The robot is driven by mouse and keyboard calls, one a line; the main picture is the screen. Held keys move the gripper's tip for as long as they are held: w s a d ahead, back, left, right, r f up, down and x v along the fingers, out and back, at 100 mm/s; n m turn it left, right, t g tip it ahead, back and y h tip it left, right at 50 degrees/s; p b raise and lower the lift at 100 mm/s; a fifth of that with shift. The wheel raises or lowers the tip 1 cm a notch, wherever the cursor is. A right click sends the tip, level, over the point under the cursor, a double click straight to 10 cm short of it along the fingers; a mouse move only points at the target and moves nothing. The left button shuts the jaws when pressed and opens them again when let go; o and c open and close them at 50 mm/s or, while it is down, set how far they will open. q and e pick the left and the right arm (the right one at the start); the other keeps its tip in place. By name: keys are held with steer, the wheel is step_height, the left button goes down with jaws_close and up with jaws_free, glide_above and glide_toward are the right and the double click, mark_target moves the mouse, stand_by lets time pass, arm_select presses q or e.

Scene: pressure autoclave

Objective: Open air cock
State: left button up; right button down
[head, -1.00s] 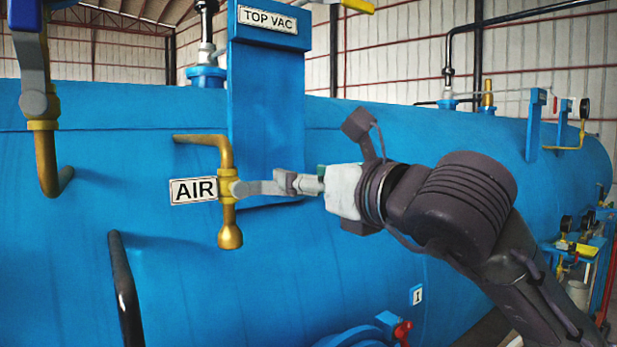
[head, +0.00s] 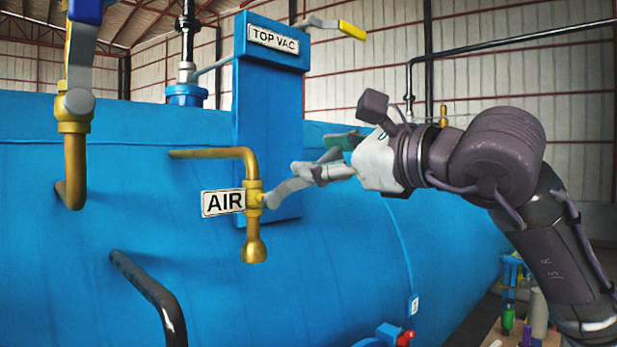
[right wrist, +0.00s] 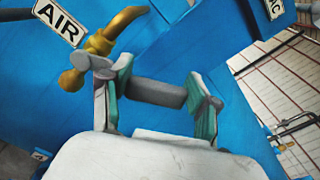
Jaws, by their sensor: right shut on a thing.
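The brass air cock (head: 254,200) is on the blue autoclave, with its outlet pointing down and a white AIR label (head: 223,202) beside it. Its grey lever handle (head: 284,190) slants up to the right from the valve body. My right gripper (head: 318,173) is shut on the outer end of this lever. In the right wrist view the grey lever grip (right wrist: 155,92) lies between the two green-padded fingers, and the brass cock (right wrist: 100,45) shows behind it at upper left. My left gripper is not in view.
The blue TOP VAC bracket (head: 268,110) stands behind the lever, with a yellow-tipped handle (head: 352,29) above. A black bar handle (head: 150,292) is at lower left. Another brass valve with a blue handle (head: 78,115) is at upper left. A red-knobbed part (head: 405,338) is below.

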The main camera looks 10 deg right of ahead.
steer(key=n, duration=0.1)
steer(key=s+a+r+n, duration=0.1)
steer(key=n, duration=0.1)
steer(key=shift+a+r, duration=0.15)
steer(key=shift+r, duration=0.1)
steer(key=shift+s+a+r+n+b, duration=0.2)
steer(key=shift+a+n+b, duration=0.1)
steer(key=shift+n, duration=0.1)
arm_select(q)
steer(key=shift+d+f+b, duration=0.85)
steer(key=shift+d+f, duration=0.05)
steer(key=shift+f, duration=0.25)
arm_select(e)
steer(key=shift+s+a+r+n, duration=0.15)
steer(key=shift+s+a+n, duration=0.5)
steer(key=shift+n, duration=0.7)
steer(key=shift+s+a+r+n, duration=0.2)
steer(key=shift+s+a+n, duration=0.2)
steer(key=shift+a+n, duration=0.65)
steer(key=shift+s+a+r+n, duration=0.15)
steer(key=shift+s+a+n, duration=0.4)
steer(key=shift+n, duration=1.05)
steer(key=shift+c, duration=1.2)
jaws_free()
